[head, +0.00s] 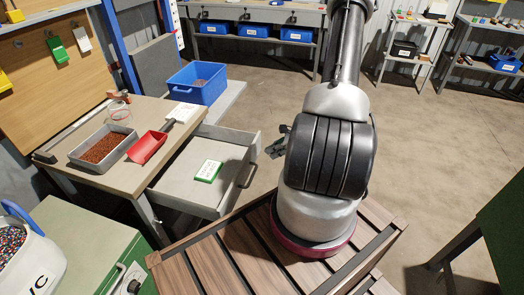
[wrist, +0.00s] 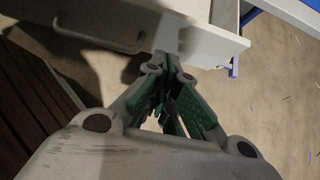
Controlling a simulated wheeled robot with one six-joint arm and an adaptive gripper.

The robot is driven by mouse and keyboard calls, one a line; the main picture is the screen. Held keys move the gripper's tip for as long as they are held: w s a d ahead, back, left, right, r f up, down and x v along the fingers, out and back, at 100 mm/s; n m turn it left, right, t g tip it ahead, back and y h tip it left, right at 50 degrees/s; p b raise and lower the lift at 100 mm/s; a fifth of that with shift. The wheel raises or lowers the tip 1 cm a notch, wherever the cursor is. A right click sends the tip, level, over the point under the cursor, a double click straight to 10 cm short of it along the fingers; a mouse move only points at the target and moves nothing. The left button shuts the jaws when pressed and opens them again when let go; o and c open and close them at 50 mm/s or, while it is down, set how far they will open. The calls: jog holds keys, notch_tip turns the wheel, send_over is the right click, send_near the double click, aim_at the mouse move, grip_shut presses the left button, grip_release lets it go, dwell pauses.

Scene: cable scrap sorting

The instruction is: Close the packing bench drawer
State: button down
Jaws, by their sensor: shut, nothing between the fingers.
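The packing bench drawer (head: 208,188) is grey and stands pulled out from under the bench top (head: 125,165) in the head view. Its bar handle (head: 247,174) is on its front. A green and white card (head: 208,171) lies inside it. My gripper (head: 278,146) is just beyond the right far corner of the drawer front, partly hidden by my arm. In the wrist view the shut, empty gripper (wrist: 176,100) has green pads close together, near the drawer front (wrist: 205,46); the handle (wrist: 98,42) is to its left. I cannot tell whether they touch.
A blue bin (head: 197,82) stands behind the drawer. A wooden slatted surface (head: 215,262) is in front. Open floor (head: 430,140) lies to the right.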

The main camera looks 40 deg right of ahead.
aim_at(253, 155)
jog(key=shift+w+a+f, duration=0.15)
jog(key=shift+w+a, duration=0.6)
jog(key=shift+w, duration=0.2)
jog(key=shift+w+a+f, duration=0.15)
jog(key=shift+w+a, duration=0.55)
jog(key=shift+w, duration=0.2)
jog(key=w+a, duration=0.4)
jog(key=w, duration=0.2)
jog(key=w+a, duration=0.5)
jog(key=w, duration=0.1)
jog(key=w+a, duration=0.5)
jog(key=w, duration=0.1)
jog(key=shift+w+a, duration=0.1)
